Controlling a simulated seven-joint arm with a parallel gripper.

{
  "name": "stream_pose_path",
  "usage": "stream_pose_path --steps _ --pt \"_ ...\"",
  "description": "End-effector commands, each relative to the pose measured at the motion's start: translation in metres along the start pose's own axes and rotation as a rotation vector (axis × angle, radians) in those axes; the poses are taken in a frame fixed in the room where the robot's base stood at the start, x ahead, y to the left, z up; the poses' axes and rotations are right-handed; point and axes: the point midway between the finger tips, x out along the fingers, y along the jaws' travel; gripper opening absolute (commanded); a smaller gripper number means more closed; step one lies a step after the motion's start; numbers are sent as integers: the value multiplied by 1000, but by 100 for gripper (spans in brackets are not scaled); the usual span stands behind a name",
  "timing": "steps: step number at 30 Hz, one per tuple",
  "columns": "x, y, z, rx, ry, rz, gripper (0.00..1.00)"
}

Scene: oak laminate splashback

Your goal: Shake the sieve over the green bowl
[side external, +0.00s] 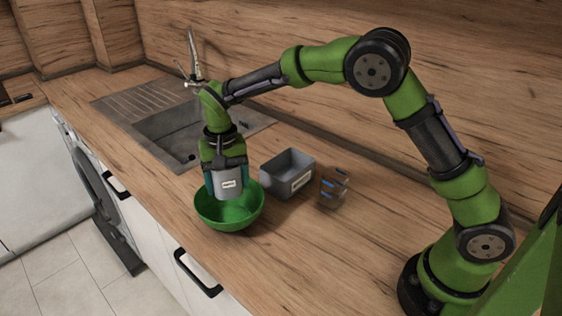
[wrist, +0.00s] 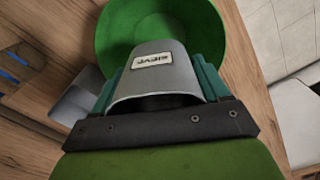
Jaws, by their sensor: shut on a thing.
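The sieve (side external: 228,184) is a grey container with a white label. In the wrist view the sieve (wrist: 165,72) sits between the teal fingers of my gripper (wrist: 160,85), and its label reads "SIEVE". My gripper (side external: 226,178) is shut on it and points down. The green bowl (side external: 240,217) stands on the counter directly under the sieve. It also shows in the wrist view (wrist: 120,30) beyond the sieve. The sieve's lower end overlaps the bowl's opening in the side view. I cannot tell whether they touch. The inside of the sieve is mostly hidden.
A grey labelled bin (side external: 288,174) stands just right of the bowl. A small clear holder with blue parts (side external: 333,187) is beside it. The sink (side external: 185,132) and tap (side external: 194,60) lie behind. The counter's front edge is close to the bowl. The counter front right is clear.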

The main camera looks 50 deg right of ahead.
Motion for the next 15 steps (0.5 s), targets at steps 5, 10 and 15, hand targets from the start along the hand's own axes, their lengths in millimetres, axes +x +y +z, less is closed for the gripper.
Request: stream_pose_path --steps 5,10,15 --pt "-1 5 -3 1 1 -1 38" --pt "-1 13 -8 0 1 -2 38" --pt "0 -14 8 -4 0 -1 38"
